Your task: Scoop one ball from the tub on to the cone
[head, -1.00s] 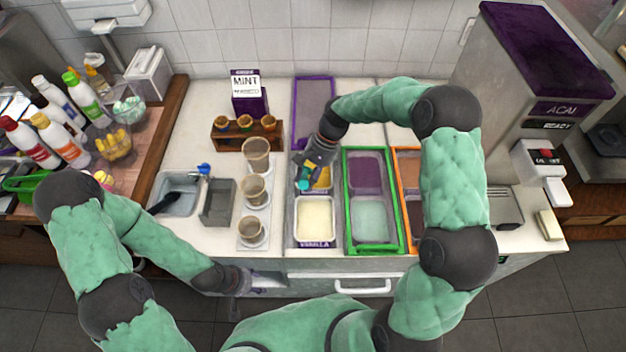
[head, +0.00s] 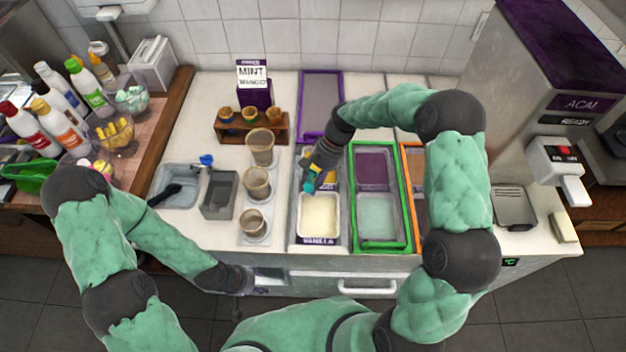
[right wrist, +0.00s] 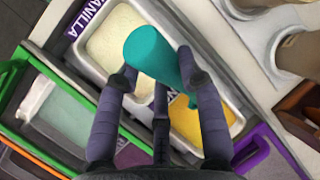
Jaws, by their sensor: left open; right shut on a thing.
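My right gripper (head: 311,182) is shut on a teal scoop handle (right wrist: 155,58), which stands between its fingers in the right wrist view. It is over the boundary between the vanilla tub (head: 320,217) and the yellow tub (right wrist: 200,125). The scoop's head is hidden, so I cannot tell whether it holds a ball. A wooden rack (head: 278,134) behind the cups holds small round orange-brown tops, perhaps cones. My left gripper (head: 245,282) is open and empty, low at the counter's front edge.
Three brown cups, the front one here (head: 253,221), stand in a column left of the tubs. A green-framed tub pair (head: 403,243) lies to the right. A grey bin (head: 219,196) and a sink (head: 177,184) are at left. The purple-framed tray (head: 321,100) is empty.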

